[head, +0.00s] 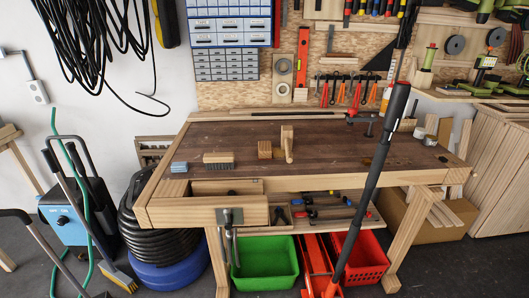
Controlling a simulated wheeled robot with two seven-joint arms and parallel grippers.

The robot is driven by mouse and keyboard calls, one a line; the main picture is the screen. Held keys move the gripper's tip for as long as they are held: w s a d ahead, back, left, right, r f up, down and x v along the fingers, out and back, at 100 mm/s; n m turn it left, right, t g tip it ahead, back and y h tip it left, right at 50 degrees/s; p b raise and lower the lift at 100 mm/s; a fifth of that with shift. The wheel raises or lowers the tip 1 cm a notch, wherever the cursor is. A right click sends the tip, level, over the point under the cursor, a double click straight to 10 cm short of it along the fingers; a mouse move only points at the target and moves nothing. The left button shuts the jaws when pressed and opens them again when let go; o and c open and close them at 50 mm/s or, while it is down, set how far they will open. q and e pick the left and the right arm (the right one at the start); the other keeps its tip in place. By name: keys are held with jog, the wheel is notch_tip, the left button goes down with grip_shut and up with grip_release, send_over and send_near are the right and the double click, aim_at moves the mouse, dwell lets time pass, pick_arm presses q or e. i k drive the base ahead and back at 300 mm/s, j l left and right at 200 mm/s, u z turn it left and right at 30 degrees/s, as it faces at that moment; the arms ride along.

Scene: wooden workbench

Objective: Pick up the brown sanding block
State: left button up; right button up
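A small brown block (265,149), which looks like the sanding block, lies on the dark top of the wooden workbench (350,145), near the middle. A pale wooden mallet (287,138) stands just to its right, very close to it; I cannot tell whether they touch. Neither of my grippers shows in the head view, so I see nothing held.
Left of the block lie a brush with a wooden back (218,157) and a small blue stack (179,167). A long black handle (372,180) rises in front of the bench's right half. A clamp (362,120) sits at the back. The bench top's centre right is clear.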

aim_at(264, 148)
jog(key=i+j+z, duration=0.1)
jog(key=j+z, duration=0.3)
jog(key=j, duration=0.15)
jog(key=j+z, duration=0.85)
jog(key=j, duration=0.3)
jog(key=k+l, duration=0.05)
